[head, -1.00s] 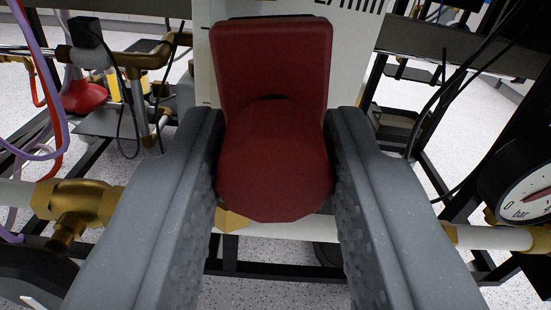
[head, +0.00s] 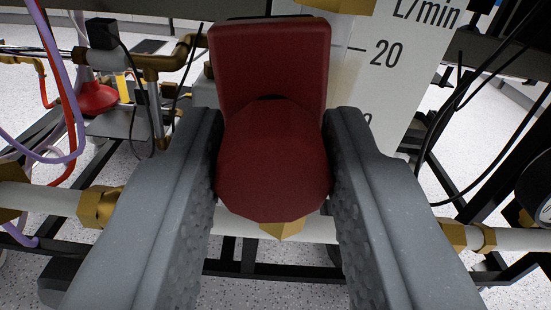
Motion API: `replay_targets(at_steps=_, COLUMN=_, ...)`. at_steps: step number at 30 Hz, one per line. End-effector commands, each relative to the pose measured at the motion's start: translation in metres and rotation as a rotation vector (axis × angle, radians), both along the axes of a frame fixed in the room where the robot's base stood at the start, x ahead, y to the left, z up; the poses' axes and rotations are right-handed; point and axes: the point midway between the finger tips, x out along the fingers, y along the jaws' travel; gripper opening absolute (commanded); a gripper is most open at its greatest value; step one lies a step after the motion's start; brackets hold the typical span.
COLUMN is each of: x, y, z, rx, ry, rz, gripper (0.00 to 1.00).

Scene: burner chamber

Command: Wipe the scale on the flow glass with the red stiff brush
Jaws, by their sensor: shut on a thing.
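My gripper (head: 275,165) is shut on the red brush (head: 270,70), with one grey finger on each side of its rounded red handle. The brush's block end points away from me; its bristles are hidden. The flow glass scale (head: 405,75) is a white plate behind the brush and to its right, with "L/min", tick marks and the number 20; a lower digit is partly hidden by the right finger. A brass fitting (head: 345,5) shows at the top. The brush covers the left part of the plate; I cannot tell whether they touch.
A white pipe with brass fittings (head: 100,206) runs across behind my fingers. A red funnel-shaped part (head: 97,97) and brass pipes stand at the left. Purple and red hoses hang at far left. Black cables (head: 465,110) and a gauge (head: 540,200) are at the right.

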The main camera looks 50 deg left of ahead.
Motion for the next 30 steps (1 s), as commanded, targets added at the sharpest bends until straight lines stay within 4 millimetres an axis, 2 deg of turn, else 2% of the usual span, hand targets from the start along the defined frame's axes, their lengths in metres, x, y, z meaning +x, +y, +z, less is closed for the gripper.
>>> replay_targets(at_steps=19, x=0.033, y=-0.021, z=0.002, rx=0.003, ry=-0.005, rz=0.0, gripper=0.1)
replay_targets(at_steps=30, x=0.034, y=-0.022, z=0.002, rx=0.002, ry=-0.005, rz=0.001, gripper=0.1)
